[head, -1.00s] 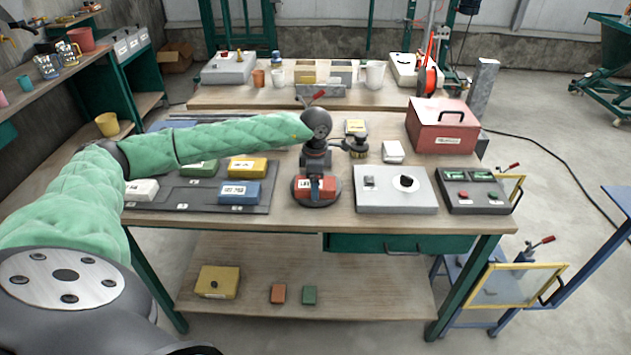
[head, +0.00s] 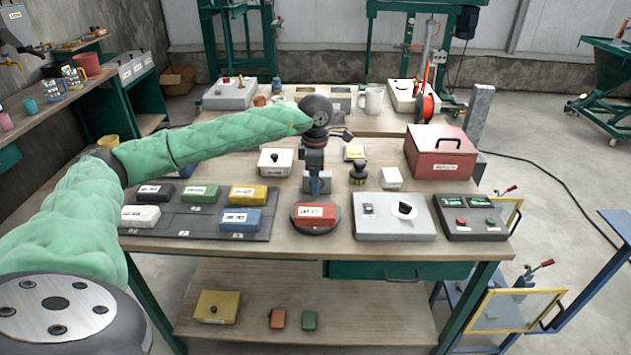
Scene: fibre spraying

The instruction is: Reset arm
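My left arm, in a green padded sleeve, reaches in from the left in the head view. Its gripper (head: 316,188) points down above the table, behind the round dark plate (head: 316,227) and apart from it. The fingertips are small and dark with a blue part, and the gap between them cannot be made out. A red labelled block (head: 315,211) lies on the round plate, clear of the gripper. My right gripper is not in view.
A dark tray (head: 190,232) with several coloured labelled blocks is at left on the wooden table. A white box (head: 275,161), a grey device (head: 393,219), a switch box (head: 470,222) and a red case (head: 440,155) stand around. A second table is behind.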

